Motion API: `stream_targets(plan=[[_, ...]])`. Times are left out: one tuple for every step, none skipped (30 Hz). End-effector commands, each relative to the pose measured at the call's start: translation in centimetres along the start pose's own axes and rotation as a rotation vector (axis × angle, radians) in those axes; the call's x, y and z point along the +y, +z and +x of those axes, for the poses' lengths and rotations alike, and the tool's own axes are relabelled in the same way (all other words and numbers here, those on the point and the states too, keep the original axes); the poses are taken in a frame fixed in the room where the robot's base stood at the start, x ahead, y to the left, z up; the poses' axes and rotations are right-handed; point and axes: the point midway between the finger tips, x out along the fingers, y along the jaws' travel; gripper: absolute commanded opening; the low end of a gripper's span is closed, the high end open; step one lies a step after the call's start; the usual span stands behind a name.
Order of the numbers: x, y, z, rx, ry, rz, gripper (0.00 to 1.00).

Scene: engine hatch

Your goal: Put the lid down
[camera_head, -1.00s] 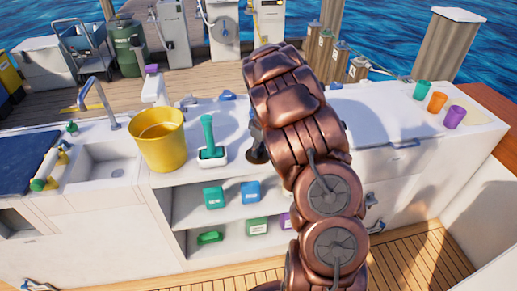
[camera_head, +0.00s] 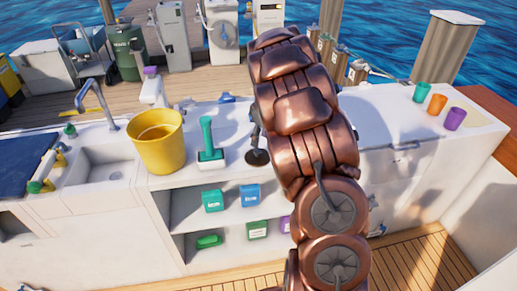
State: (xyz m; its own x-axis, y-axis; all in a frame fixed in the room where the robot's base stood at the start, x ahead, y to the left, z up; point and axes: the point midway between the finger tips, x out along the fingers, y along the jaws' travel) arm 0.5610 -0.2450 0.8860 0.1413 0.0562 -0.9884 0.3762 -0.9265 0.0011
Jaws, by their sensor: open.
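A broad white panel (camera_head: 385,112), which looks like the lid, lies in the right part of the white counter. It appears flat or nearly flat, and I cannot tell whether its edge is fully seated. My copper-coloured arm rises in front of the counter and covers the panel's left part. My gripper is not visible; the arm's thick links hide whatever is behind them. A small greyish fitting shows at the counter's front edge below the panel, too small to make out.
A yellow bucket (camera_head: 156,142), a green-handled brush (camera_head: 209,143) and a dark round-based object (camera_head: 257,157) stand left of my arm. Three cups, green (camera_head: 421,92), orange (camera_head: 437,104) and purple (camera_head: 455,119), stand at the far right.

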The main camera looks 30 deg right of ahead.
Motion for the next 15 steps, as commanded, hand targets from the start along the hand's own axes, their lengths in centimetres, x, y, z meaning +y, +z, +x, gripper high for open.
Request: stream_targets(plan=[[0.1,0.0,-0.9,0.003,0.004,-0.001,0.54],[0.0,0.0,-1.4,0.003,0.002,-0.001,0.54],[0.0,0.0,-2.1,0.001,0.001,-0.002,0.54],[0.0,0.0,-2.5,0.001,0.002,-0.001,0.54],[0.0,0.0,-3.0,0.001,0.003,0.000,0.54],[0.0,0.0,-3.5,0.002,0.003,-0.001,0.54],[0.0,0.0,-3.9,0.001,0.002,-0.001,0.54],[0.0,0.0,-4.2,0.001,0.001,-0.002,0.54],[0.0,0.0,-4.5,0.001,0.000,-0.002,0.54],[0.0,0.0,-4.8,0.001,0.000,-0.001,0.54],[0.0,0.0,-4.9,0.000,0.000,-0.001,0.54],[0.0,0.0,-5.1,0.000,0.000,-0.001,0.54],[0.0,0.0,-5.2,0.000,0.000,-0.001,0.54],[0.0,0.0,-5.3,-0.001,0.000,0.000,0.54],[0.0,0.0,-5.3,-0.001,0.000,0.000,0.54]])
